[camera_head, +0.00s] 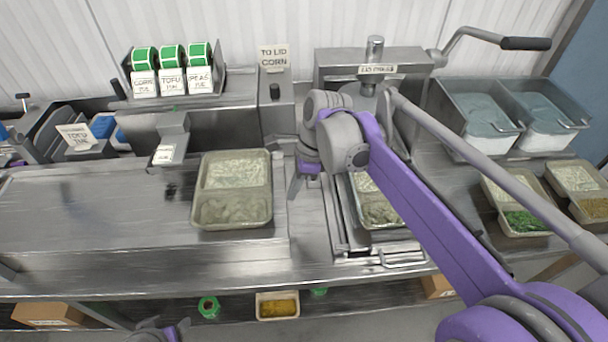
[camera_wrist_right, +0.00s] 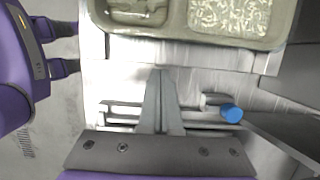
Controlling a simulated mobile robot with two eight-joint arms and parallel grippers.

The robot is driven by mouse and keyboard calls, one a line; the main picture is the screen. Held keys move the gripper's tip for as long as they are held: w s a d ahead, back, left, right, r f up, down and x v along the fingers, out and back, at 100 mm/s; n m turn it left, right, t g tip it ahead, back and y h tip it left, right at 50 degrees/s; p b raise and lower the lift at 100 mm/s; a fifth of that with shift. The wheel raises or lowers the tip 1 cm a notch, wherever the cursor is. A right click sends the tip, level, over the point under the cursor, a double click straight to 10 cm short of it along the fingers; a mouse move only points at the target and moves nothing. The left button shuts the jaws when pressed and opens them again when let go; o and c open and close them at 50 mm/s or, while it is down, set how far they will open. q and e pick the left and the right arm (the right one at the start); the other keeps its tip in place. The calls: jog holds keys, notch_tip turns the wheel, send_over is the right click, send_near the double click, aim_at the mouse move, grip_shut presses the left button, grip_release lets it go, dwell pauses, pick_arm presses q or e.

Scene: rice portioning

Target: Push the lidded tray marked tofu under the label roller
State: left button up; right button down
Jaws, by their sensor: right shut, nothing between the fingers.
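A tray with two compartments and a clear-looking cover (camera_head: 233,224) sits on the steel bench; I can read no tofu mark on it. Its edge also shows at the top of the right wrist view (camera_wrist_right: 190,40). The label roller unit (camera_head: 172,132) stands just behind and left of the tray, with a small white label at its front. My right gripper (camera_head: 294,188) is shut and empty, pointing down just right of the tray, with a small gap between. Its fingers show in the wrist view (camera_wrist_right: 160,75). My left gripper (camera_head: 170,332) is partly seen at the bottom edge; its jaw state is unclear.
Green label rolls marked corn, tofu and peas (camera_head: 172,57) stand at the back. A lid press (camera_head: 375,62) with another tray (camera_head: 380,217) under it is right of my gripper. Filled trays (camera_head: 522,230) and steel bins (camera_head: 490,118) are far right. The bench left of the tray (camera_head: 100,215) is clear.

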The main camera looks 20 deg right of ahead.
jog(key=shift+w+a+r, duration=0.1)
jog(key=shift+w+a, duration=0.15)
jog(key=shift+a, duration=0.45)
jog(key=shift+w+a, duration=0.2)
jog(key=shift+a, duration=0.45)
jog(key=shift+a, duration=0.1)
